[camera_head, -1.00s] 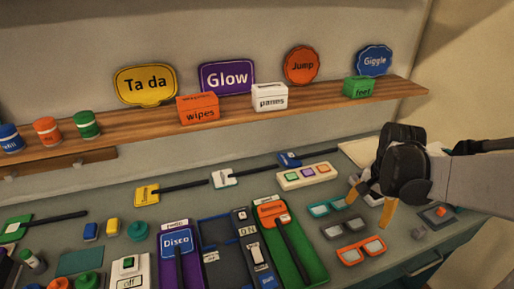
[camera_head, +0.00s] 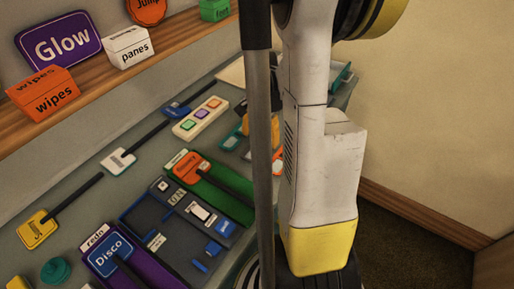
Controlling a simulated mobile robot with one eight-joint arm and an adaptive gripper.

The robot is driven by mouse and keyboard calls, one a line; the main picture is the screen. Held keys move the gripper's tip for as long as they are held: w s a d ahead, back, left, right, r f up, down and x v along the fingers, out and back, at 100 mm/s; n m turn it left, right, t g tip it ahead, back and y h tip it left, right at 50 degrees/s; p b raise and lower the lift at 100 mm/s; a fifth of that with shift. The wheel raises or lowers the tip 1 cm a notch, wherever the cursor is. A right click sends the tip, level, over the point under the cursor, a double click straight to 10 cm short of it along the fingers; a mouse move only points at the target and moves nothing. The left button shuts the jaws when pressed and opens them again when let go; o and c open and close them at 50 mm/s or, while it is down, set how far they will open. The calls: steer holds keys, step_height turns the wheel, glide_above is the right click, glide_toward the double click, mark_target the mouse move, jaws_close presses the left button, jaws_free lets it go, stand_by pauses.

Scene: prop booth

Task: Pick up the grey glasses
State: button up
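The grey glasses cannot be made out now; my own arm and a dark upright post cover most of the right end of the counter. A teal-rimmed pair of glasses (camera_head: 232,142) shows just left of the post, with a sliver of orange (camera_head: 248,155) beside it that may be the orange pair. A small part of my gripper (camera_head: 245,124), with an orange-yellow finger, seems to show left of the post, low over the counter near the glasses. The rest of it is hidden, so its opening and any contents cannot be seen.
The grey-green counter (camera_head: 143,183) holds a three-button panel (camera_head: 201,117), a green prop case (camera_head: 215,190), a dark case (camera_head: 165,220) and the purple Disco case (camera_head: 112,255). A wooden shelf (camera_head: 90,108) with boxes and signs runs behind. Open floor (camera_head: 410,245) lies right.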

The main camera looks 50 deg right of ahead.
mark_target(259, 145)
step_height(259, 145, down, 4)
steer(key=shift+a+r+b, duration=0.1)
steer(key=shift+a+b, duration=0.05)
steer(key=shift+b, duration=0.9)
steer(key=shift+r, duration=0.1)
steer(key=c, duration=1.2)
